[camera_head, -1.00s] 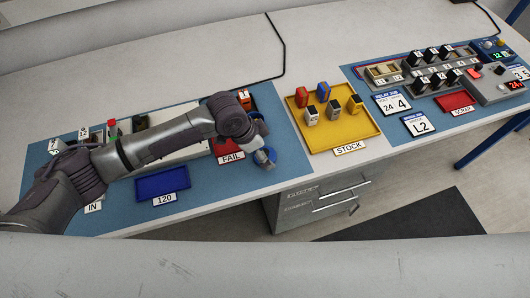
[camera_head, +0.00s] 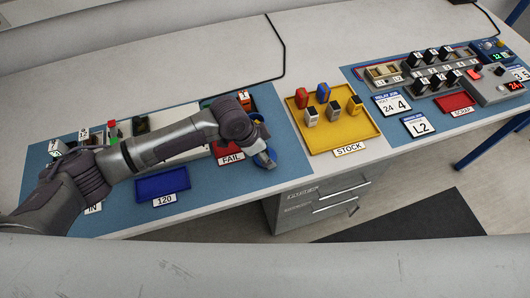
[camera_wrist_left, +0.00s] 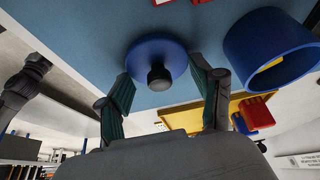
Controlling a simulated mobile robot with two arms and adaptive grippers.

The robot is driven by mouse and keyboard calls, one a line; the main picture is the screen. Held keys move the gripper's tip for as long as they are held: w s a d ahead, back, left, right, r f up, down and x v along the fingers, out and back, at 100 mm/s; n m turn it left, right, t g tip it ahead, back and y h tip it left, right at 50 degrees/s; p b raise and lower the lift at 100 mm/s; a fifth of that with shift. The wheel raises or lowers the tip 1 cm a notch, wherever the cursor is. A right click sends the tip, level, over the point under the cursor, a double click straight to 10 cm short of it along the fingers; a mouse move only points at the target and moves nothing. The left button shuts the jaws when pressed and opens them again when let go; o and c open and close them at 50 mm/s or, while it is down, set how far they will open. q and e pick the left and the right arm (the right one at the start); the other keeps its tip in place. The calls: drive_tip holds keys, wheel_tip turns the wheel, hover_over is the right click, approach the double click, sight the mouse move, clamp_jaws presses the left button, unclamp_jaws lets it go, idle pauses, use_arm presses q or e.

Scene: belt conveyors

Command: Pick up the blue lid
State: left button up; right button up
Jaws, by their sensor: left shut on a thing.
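The blue lid (camera_wrist_left: 157,50) is a round disc with a black knob in its middle. It shows clearly in the left wrist view, between the two fingers of my left gripper (camera_wrist_left: 160,85). In the head view a small part of the lid (camera_head: 262,161) shows at the end of my left arm, right of the red FAIL tray; the gripper there is mostly hidden. A blue open cylinder (camera_wrist_left: 262,45) stands beside the lid in the wrist view. My right gripper is not in view.
The yellow STOCK tray (camera_head: 346,137) with several relays stands to the right. The red FAIL tray (camera_head: 229,156) and blue 120 tray (camera_head: 163,183) lie near the arm. A panel of modules (camera_head: 432,75) is at the far right. Blue mat (camera_head: 290,165) is bare beside the lid.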

use_arm(q)
drive_tip(key=shift+r, duration=0.65)
wheel_tip(320, 180, up, 3)
drive_tip(key=shift+b, duration=0.4)
drive_tip(key=s+d+r+b, duration=0.25)
drive_tip(key=d+r, duration=0.35)
drive_tip(key=d, duration=0.4)
drive_tip(key=w+a+r+n+t+y+p, duration=0.1)
drive_tip(key=w+a+n+t+p, duration=0.1)
drive_tip(key=w+a+n+p, duration=0.75)
drive_tip(key=w+a+f+m+b, duration=0.1)
drive_tip(key=b, duration=0.1)
drive_tip(key=a+f+m+b, duration=0.1)
drive_tip(key=b, duration=0.2)
drive_tip(key=w+a+f+m+b, duration=0.1)
drive_tip(key=f+b, duration=0.1)
drive_tip(key=shift+w+a+m, duration=0.3)
drive_tip(key=shift+m, duration=0.05)
drive_tip(key=shift+f, duration=0.9)
drive_tip(key=shift+p, duration=0.8)
